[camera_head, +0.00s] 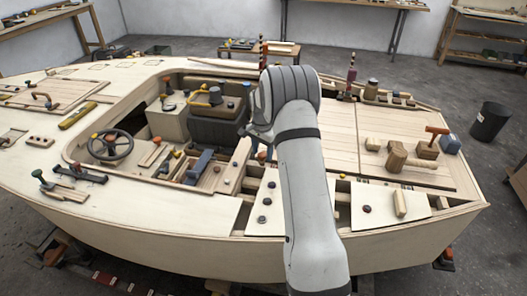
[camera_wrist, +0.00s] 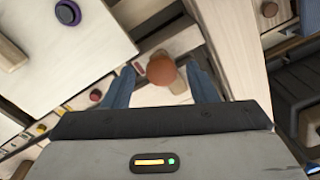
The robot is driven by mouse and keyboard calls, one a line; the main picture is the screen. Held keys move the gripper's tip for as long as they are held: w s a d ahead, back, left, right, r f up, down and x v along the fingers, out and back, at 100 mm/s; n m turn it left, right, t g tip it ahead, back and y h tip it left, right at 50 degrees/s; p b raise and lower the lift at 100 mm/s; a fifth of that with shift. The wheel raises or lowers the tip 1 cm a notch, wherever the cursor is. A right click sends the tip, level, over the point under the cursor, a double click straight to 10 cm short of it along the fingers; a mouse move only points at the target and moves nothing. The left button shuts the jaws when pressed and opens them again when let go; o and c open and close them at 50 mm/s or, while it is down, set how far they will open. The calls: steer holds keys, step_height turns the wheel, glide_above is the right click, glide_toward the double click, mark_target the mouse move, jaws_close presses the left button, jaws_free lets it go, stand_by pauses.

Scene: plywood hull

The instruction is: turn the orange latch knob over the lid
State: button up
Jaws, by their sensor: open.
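The orange latch knob (camera_wrist: 160,70) shows in the wrist view as a round orange-brown cap, above a pale wooden surface. My gripper (camera_wrist: 160,78) is open, with one blue-grey finger on either side of the knob. I cannot tell whether the fingers touch it. A pale panel (camera_wrist: 50,60) at the upper left of the wrist view may be the lid; I cannot tell for sure. In the head view my arm reaches over the hull's middle and hides the knob and most of my gripper.
A long plank (camera_wrist: 228,40) stands close to the right finger in the wrist view. A purple-ringed knob (camera_wrist: 68,12) sits on the pale panel. In the head view, a mallet (camera_head: 398,156) lies on the right deck and a steering wheel (camera_head: 110,145) stands at left.

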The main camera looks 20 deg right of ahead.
mark_target(262, 156)
step_height(262, 156, up, 8)
steer(key=shift+f+b, duration=0.1)
steer(key=shift+b, duration=0.2)
stand_by(0.4)
steer(key=s+a+r+n, duration=0.4)
steer(key=s+a+r, duration=0.1)
steer(key=s+r, duration=0.4)
steer(key=s+a+r+n+t, duration=0.1)
steer(key=s+a+r+n, duration=0.1)
steer(key=s, duration=0.8)
steer(key=s+a+r+n+t, duration=0.1)
steer(key=s+a+r+n, duration=0.1)
steer(key=s, duration=0.7)
steer(key=shift+s+a+n, duration=0.4)
steer(key=shift+a+n, duration=0.4)
steer(key=shift+a, duration=0.45)
steer(key=s+n, duration=0.1)
steer(key=s, duration=0.2)
steer(key=s+a+f, duration=0.1)
steer(key=s, duration=0.1)
steer(key=s+f+n, duration=0.1)
steer(key=s, duration=0.2)
steer(key=shift+s+a+f+n+t, duration=0.15)
steer(key=shift+s+f+n+t, duration=0.1)
steer(key=shift+s+n+t, duration=0.05)
steer(key=shift+c, duration=0.2)
